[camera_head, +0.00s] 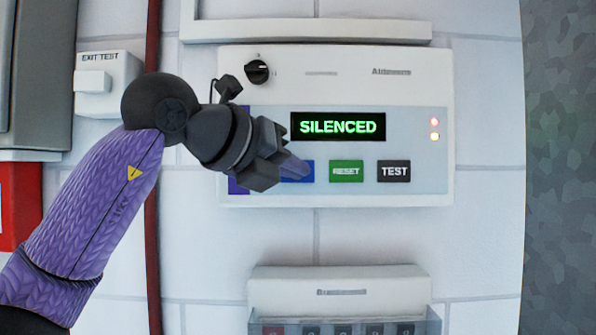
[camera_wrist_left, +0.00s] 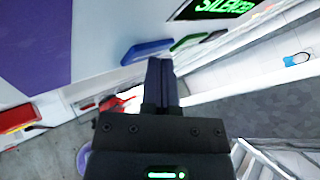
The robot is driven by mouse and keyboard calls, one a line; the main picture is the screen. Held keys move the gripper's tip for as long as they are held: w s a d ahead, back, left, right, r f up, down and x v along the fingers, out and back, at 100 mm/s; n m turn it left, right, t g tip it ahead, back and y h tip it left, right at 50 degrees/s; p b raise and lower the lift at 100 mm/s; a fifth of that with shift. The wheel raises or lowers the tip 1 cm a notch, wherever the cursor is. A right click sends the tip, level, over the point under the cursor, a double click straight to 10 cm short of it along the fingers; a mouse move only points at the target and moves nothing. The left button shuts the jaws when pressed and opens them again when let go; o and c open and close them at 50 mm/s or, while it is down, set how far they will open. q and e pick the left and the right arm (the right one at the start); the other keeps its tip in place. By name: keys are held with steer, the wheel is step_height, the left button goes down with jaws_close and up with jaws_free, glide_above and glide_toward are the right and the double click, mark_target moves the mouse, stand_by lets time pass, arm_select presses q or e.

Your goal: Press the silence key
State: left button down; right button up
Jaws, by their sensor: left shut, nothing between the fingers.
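The white alarm panel (camera_head: 420,92) is on the wall, and its display (camera_head: 338,127) reads SILENCED in green. Below the display is a row of keys: a blue key (camera_head: 306,172), a green RESET key (camera_head: 346,171) and a black TEST key (camera_head: 394,171). My left gripper (camera_head: 296,167) is shut and empty, with its fingertips in front of the blue key, hiding its label. In the left wrist view the shut fingers (camera_wrist_left: 161,66) end close to the blue key (camera_wrist_left: 147,50); I cannot tell whether they touch. My right gripper is out of view.
A black knob (camera_head: 257,71) sits at the panel's upper left. An EXIT TEST switch (camera_head: 106,82) and a dark red pipe (camera_head: 152,240) are to the left. A clear-fronted box (camera_head: 340,290) is below.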

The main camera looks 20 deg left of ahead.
arm_select(q)
steer(key=s+d+b, duration=0.2)
steer(key=s+b, duration=0.1)
steer(key=s, duration=0.3)
steer(key=shift+s, duration=0.4)
stand_by(0.3)
